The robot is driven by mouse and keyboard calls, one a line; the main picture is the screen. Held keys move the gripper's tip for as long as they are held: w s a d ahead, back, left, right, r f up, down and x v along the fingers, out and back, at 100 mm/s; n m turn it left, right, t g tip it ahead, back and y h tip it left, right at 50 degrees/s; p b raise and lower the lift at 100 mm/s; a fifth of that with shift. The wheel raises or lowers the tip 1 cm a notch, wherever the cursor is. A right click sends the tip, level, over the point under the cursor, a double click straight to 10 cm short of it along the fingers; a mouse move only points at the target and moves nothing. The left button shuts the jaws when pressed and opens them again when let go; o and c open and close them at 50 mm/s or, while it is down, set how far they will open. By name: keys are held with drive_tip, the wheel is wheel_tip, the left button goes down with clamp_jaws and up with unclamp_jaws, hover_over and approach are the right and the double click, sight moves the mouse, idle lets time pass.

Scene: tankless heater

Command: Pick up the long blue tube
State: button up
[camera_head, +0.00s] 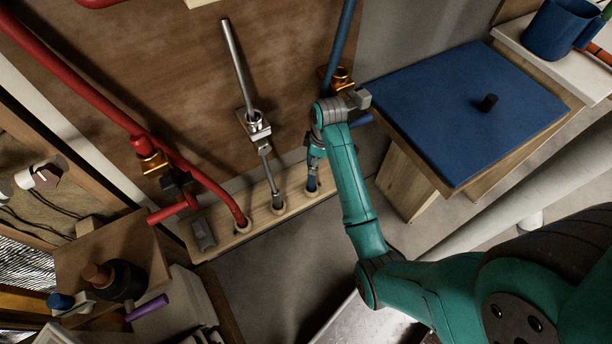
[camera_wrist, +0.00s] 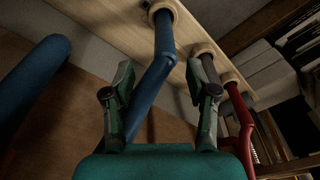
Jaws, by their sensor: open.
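A blue tube (camera_head: 344,38) comes down the wooden wall to an orange-brass fitting. Its lower stretch (camera_head: 312,184) shows beside a hole in the wooden rail, partly hidden by my arm. In the wrist view a bent blue tube (camera_wrist: 164,45) runs from a ringed hole down between the fingers, closer to the left one. My gripper (camera_head: 315,160) is by this lower stretch, mostly hidden behind my wrist. In the wrist view my gripper (camera_wrist: 160,68) is open, with its fingers apart on both sides of the tube. I cannot tell whether either finger touches it.
A grey pipe (camera_head: 236,62) and a red pipe (camera_head: 200,178) stand left of the blue tube, in the same wooden rail (camera_head: 258,222). A blue-topped table (camera_head: 455,115) stands to the right. A dark blue mug (camera_head: 555,30) is at the upper right.

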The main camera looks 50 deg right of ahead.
sight(311, 179)
drive_tip(key=shift+w+a+f, duration=0.1)
drive_tip(key=shift+a+f, duration=0.1)
drive_tip(key=shift+f, duration=1.55)
drive_tip(key=shift+w+a+f, duration=0.15)
drive_tip(key=shift+f, duration=1.55)
drive_tip(key=shift+w+a+f, duration=0.1)
drive_tip(key=shift+a+f, duration=0.1)
drive_tip(key=shift+f, duration=1.55)
clamp_jaws()
